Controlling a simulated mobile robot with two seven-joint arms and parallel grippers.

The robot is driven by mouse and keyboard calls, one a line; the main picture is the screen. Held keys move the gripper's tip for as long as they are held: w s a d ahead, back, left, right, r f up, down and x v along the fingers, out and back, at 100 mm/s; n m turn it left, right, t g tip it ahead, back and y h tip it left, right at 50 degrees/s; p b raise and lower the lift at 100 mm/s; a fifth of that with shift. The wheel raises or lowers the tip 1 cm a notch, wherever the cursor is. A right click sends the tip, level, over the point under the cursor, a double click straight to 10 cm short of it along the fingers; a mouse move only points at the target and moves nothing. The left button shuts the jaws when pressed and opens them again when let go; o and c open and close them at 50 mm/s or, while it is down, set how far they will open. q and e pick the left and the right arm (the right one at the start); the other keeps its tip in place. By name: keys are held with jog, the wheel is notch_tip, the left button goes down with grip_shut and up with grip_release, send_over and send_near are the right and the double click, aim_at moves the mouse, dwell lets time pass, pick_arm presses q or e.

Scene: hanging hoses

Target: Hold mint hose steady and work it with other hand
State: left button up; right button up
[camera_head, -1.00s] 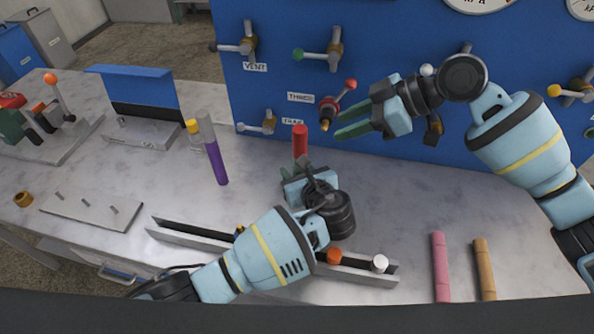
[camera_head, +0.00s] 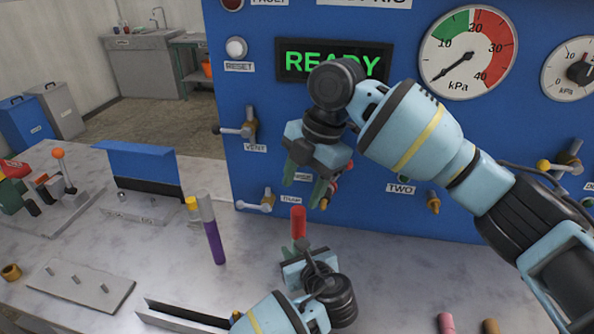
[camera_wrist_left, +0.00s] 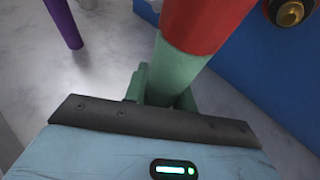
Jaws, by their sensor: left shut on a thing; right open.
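The mint hose (camera_wrist_left: 178,75) stands upright with a red upper part (camera_head: 298,220). The red part fills the top middle of the left wrist view. My left gripper (camera_head: 299,250) is shut on the mint section just below the red. The hose's lower end is hidden behind the gripper. My right gripper (camera_head: 305,188) is open and empty, fingers pointing down, above the red top and apart from it in the head view. It hangs in front of the blue panel.
A purple hose with a grey top (camera_head: 213,240) stands to the left, with a yellow-topped piece (camera_head: 192,206) behind it. The blue panel (camera_head: 270,130) with valve handles and gauges rises behind. A dark-slotted rack (camera_head: 180,318) lies in front. Pink (camera_head: 446,323) and tan (camera_head: 490,326) hoses lie lower right.

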aim_at(297, 211)
jog(key=r+n+h, duration=0.1)
jog(key=a+r+n+h, duration=0.1)
jog(key=r+n+h, duration=0.1)
jog(key=shift+s+r, duration=0.1)
jog(key=shift+s, duration=0.05)
notch_tip(297, 211, down, 12)
jog(key=shift+f, duration=0.1)
dwell(0.6)
jog(key=c, duration=1.1)
jog(key=shift+r, duration=0.85)
jog(key=shift+r, duration=2.45)
jog(key=shift+r, duration=0.1)
